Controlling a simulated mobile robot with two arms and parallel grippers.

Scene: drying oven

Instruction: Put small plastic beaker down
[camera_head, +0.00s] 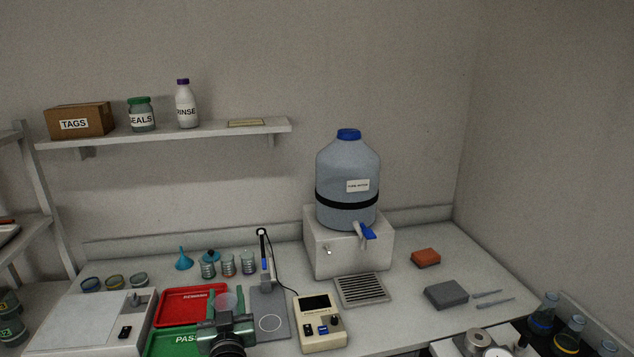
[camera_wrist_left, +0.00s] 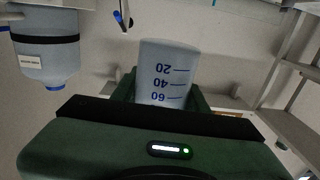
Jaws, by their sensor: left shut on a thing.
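The small plastic beaker (camera_head: 228,299) is translucent, and its printed marks 20, 40 and 60 show upside down in the left wrist view (camera_wrist_left: 166,72). My left gripper (camera_head: 227,318) is shut on it, with a dark green finger on each side (camera_wrist_left: 164,98). In the head view the beaker overlaps the right side of the red tray (camera_head: 180,309). I cannot tell its height above the bench. The green tray (camera_head: 172,342), marked PASS, lies in front of the red one and is partly hidden by my left arm. My right gripper is not in view.
A grey pad (camera_head: 271,316) with a probe stand (camera_head: 266,265) is right of the trays, beside a beige meter (camera_head: 321,330). Behind stand a blue funnel (camera_head: 183,261) and several small jars. A large water jug (camera_head: 347,175) stands on a white box; a drain grille (camera_head: 360,289) lies before it.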

